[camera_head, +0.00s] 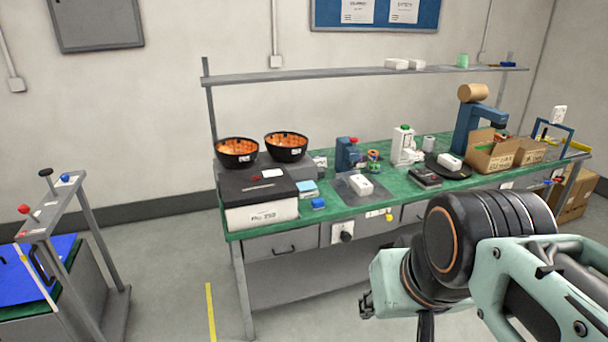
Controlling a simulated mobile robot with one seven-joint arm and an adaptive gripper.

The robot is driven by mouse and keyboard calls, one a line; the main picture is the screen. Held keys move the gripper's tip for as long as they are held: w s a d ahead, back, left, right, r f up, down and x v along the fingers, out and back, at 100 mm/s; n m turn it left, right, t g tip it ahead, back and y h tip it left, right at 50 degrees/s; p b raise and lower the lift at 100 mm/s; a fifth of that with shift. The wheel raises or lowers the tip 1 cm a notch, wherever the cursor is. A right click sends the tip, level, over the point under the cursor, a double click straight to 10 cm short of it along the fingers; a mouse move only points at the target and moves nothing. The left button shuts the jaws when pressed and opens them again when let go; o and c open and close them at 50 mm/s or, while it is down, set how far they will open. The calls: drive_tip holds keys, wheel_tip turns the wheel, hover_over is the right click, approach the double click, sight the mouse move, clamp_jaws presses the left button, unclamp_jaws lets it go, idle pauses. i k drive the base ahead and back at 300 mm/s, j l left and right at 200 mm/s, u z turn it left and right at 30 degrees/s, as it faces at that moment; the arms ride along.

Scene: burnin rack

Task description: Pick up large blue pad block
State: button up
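On the green-topped bench, a light blue pad (308,193) lies near the front left, just right of the dark-lidded white box. A broad flat blue sheet or pad (40,270) also lies on a dark unit at the lower left. I cannot tell for certain which is the large blue pad block. My arm comes in from the lower right, in front of the bench and apart from the pads. My gripper's fingers do not show.
The dark-lidded white box (262,212) and two black bowls of orange pieces (238,152) (287,146) stand left on the bench (335,206). A white block (360,185) lies right of the pads. A shelf (340,74) spans above. Floor in front is clear.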

sight(317, 204)
drive_tip(key=i+l, duration=0.1)
drive_tip(key=i, duration=0.45)
drive_tip(key=i+l, duration=0.1)
drive_tip(key=i, duration=0.5)
